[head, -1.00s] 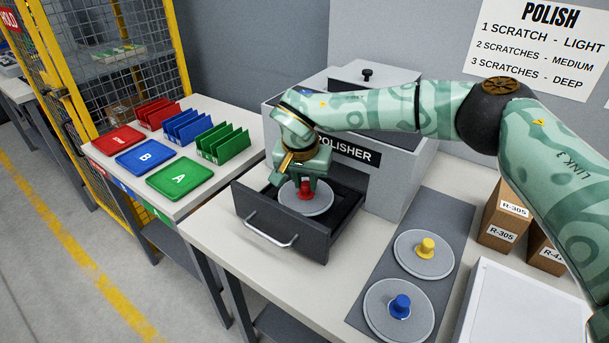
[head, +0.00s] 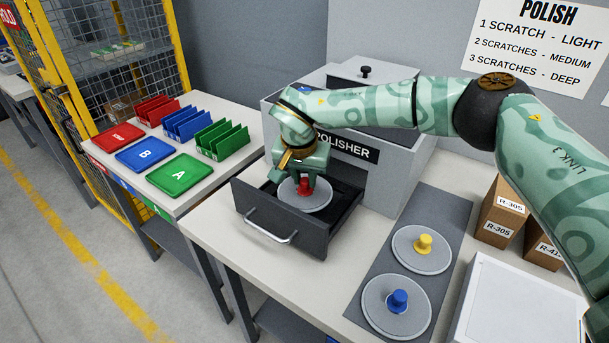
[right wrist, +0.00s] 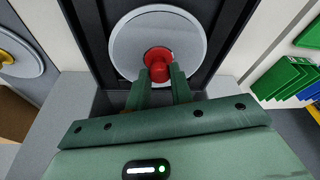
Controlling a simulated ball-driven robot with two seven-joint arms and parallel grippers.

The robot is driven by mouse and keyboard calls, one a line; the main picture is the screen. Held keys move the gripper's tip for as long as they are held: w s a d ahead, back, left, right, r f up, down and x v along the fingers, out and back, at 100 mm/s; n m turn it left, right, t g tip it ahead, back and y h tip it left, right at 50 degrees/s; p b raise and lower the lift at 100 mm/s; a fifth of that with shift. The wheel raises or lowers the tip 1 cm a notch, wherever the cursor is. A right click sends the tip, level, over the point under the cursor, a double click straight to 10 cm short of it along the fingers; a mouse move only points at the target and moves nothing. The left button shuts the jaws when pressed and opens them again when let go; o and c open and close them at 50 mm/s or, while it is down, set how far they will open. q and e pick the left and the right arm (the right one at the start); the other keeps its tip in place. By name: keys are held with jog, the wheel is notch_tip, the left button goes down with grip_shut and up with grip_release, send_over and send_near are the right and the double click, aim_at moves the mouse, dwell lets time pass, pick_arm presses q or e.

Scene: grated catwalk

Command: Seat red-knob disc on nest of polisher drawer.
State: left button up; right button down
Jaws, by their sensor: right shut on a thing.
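The red-knob disc is a grey round plate (head: 305,200) with a red knob (head: 304,186) at its centre. It is inside the open polisher drawer (head: 283,225), level or nearly so. My right gripper (head: 303,180) is shut on the red knob from above; in the right wrist view the fingertips (right wrist: 159,75) pinch the knob (right wrist: 158,63). The disc covers the nest below it, so I cannot tell whether it touches the nest. The polisher (head: 400,165) stands behind the drawer. My left gripper is not in view.
A yellow-knob disc (head: 420,262) and a blue-knob disc (head: 397,320) lie on a dark mat (head: 437,212) to the right. Cardboard boxes (head: 500,212) and a white box (head: 515,305) are farther right. Coloured trays (head: 180,175) and racks (head: 222,140) occupy the left table.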

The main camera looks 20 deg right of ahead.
jog(key=shift+p, duration=0.3)
dwell(0.4)
jog(key=shift+f, duration=0.15)
dwell(0.4)
jog(key=shift+f+b, duration=0.3)
jog(key=shift+f, duration=0.65)
jog(key=c, duration=0.7)
grip_release()
jog(key=shift+c, duration=0.2)
jog(key=shift+r, duration=0.15)
